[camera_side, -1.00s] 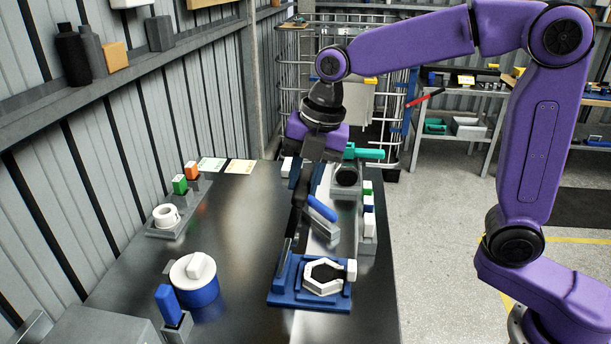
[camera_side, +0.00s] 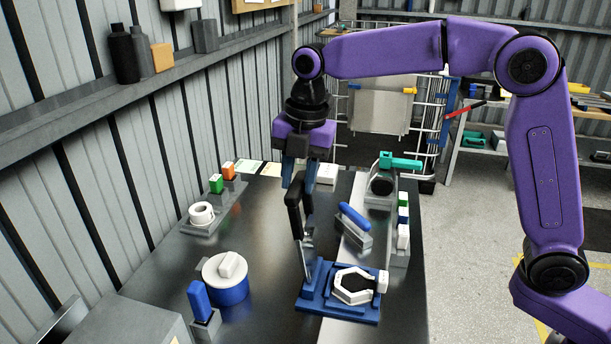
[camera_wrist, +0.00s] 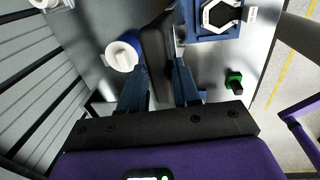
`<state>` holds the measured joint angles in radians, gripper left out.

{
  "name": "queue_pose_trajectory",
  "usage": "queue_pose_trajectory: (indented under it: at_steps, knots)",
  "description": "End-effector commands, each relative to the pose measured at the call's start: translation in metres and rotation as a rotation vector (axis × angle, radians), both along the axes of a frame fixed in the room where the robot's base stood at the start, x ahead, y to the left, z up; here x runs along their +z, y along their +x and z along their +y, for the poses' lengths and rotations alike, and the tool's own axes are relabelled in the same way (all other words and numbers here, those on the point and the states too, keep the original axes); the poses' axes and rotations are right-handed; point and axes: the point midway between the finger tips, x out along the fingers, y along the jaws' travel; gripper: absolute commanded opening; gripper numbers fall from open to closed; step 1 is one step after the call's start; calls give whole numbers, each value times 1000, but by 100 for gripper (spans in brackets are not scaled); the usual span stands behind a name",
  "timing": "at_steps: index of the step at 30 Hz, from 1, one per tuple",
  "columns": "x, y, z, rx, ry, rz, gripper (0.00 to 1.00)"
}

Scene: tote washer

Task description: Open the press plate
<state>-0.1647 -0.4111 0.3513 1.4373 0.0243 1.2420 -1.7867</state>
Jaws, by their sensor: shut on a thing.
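The press (camera_side: 337,309) is a blue base with a white hexagonal frame (camera_side: 353,286) around a dark middle. The press plate's arm rises from the base's left side, leaning slightly left, with a thick black handle (camera_side: 293,212) at its upper end. My gripper (camera_side: 301,187) is above and left of the base, its blue fingers shut on the black handle. In the wrist view the handle (camera_wrist: 157,50) runs between the two fingers (camera_wrist: 160,82). The blue base (camera_wrist: 207,36) and hexagon show right of it. The handle's gripped part is partly hidden.
A blue tub with a white lid (camera_side: 225,285) stands left of the press. A blue-handled block (camera_side: 353,218) stands behind it. A grey holder with a teal handle (camera_side: 400,162) is at the back right. The corrugated wall (camera_side: 60,215) borders the bench's left. Bench between tub and press is clear.

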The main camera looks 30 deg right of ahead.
Motion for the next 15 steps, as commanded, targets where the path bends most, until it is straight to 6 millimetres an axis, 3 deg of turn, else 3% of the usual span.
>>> queue_pose_trajectory:
  at_steps: [3,4,6,15]
  knots:
    - [-3,0,0,0,-1,3,0]
    - [-3,0,0,0,-1,3,35]
    - [-3,0,0,1,-2,3,53]
    - [-1,0,0,0,-1,3,53]
